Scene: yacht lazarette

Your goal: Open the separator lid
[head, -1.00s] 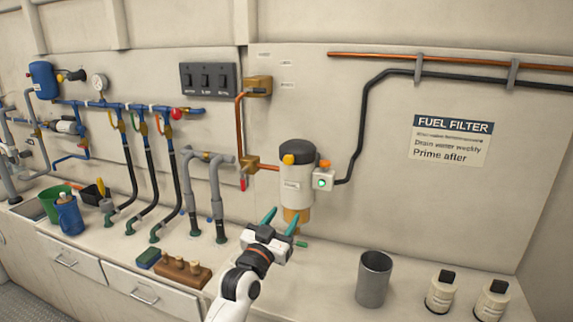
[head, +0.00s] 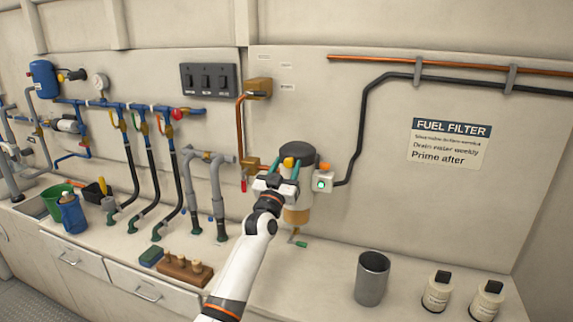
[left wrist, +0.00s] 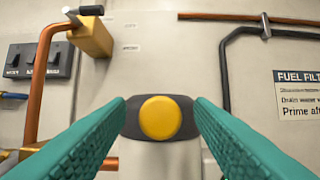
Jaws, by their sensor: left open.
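The fuel separator (head: 298,196) is a white cylinder with a dark lid (head: 297,151) and an amber bowl below, mounted on the wall panel. A yellow knob (head: 289,162) sits at the front of the lid. My left gripper (head: 277,173) is in front of the separator's upper body, hiding part of it. In the left wrist view its teal fingers (left wrist: 160,112) are open, one on each side of the dark lid piece (left wrist: 130,118) with the yellow knob (left wrist: 161,117) between them. I cannot tell whether they touch it. My right gripper is not in view.
A box with a green light (head: 322,182) is close right of the separator. Copper pipe (head: 239,130) and a brass valve (head: 252,164) are at its left. A green-handled drain (head: 299,243) hangs below.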

